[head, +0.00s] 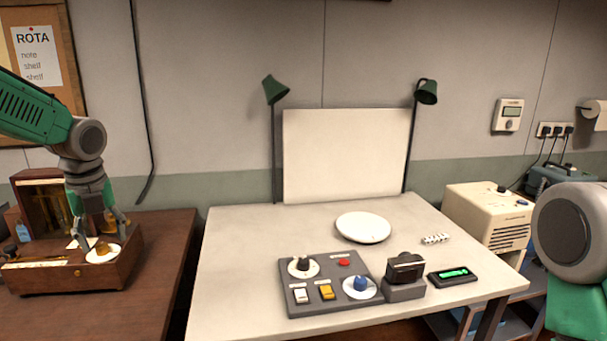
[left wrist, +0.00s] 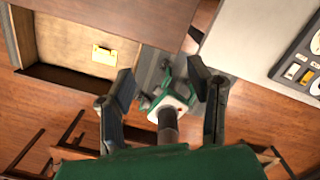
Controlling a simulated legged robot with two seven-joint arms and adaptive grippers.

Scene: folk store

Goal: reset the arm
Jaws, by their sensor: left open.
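My left gripper (head: 103,232) hangs pointing down in the head view, with its fingers spread apart. It is over or just in front of the open wooden box (head: 70,278) on the brown table; I cannot tell the exact gap. In the left wrist view its two fingers (left wrist: 160,78) are apart with nothing gripped between them. Of my right arm, only a grey round joint and a green link show at the right edge of the head view. My right gripper is out of sight.
The box holds a white round dish (head: 103,257). The pale workbench (head: 235,235) bears a control panel (head: 300,272), a white plate (head: 363,228), a dark camera-like device (head: 405,268) and a green-lit display (head: 455,274). A dark gap separates the brown table (head: 165,245) from the bench.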

